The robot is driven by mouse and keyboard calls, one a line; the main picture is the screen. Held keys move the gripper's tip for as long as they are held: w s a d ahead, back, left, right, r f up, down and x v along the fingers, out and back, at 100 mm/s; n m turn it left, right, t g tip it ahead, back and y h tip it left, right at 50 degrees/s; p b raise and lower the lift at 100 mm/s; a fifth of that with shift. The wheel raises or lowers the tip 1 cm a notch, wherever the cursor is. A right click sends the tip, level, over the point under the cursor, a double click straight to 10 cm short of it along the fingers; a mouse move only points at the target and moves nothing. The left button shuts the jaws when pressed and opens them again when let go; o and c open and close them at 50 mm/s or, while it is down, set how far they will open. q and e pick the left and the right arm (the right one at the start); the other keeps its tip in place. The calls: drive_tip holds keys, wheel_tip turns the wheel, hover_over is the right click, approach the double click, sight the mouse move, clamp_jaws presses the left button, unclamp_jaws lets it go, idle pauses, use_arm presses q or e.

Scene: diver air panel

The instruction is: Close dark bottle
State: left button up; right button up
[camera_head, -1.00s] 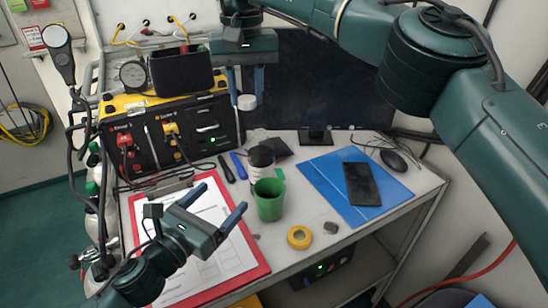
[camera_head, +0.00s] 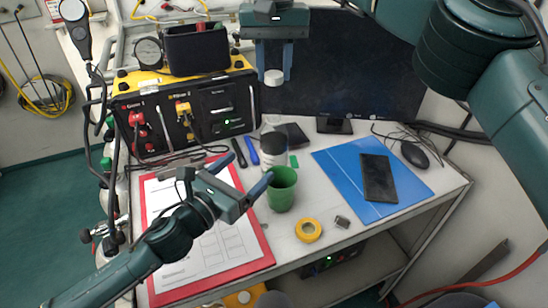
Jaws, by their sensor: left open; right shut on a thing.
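The dark bottle (camera_head: 272,150) stands upright on the desk just behind the green cup (camera_head: 282,190), which hides its lower part. The bottle has a dark body and a pale band near the top. My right gripper (camera_head: 273,76) is shut on a small white cap (camera_head: 274,78) and holds it in the air, above the bottle in the picture and apart from it. My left gripper (camera_head: 246,174) is open and empty, over the clipboard's right side, left of the green cup.
A red clipboard (camera_head: 262,262) with paper lies in front. A yellow tape roll (camera_head: 308,230) and small grey block (camera_head: 342,222) lie right of it. A blue folder (camera_head: 400,205) carries a black phone (camera_head: 379,178). The air panel (camera_head: 160,125) stands at back left.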

use_arm(q)
drive_tip(key=x, duration=1)
drive_tip(key=shift+w+d, duration=0.1)
drive_tip(key=shift+d, duration=0.05)
drive_tip(key=c, duration=1.4)
drive_tip(key=shift+c, duration=0.3)
use_arm(e)
hover_over(274, 113)
drive_tip(key=shift+f, duration=2.45)
drive_tip(key=shift+f, duration=0.9)
drive_tip(key=shift+f, duration=0.55)
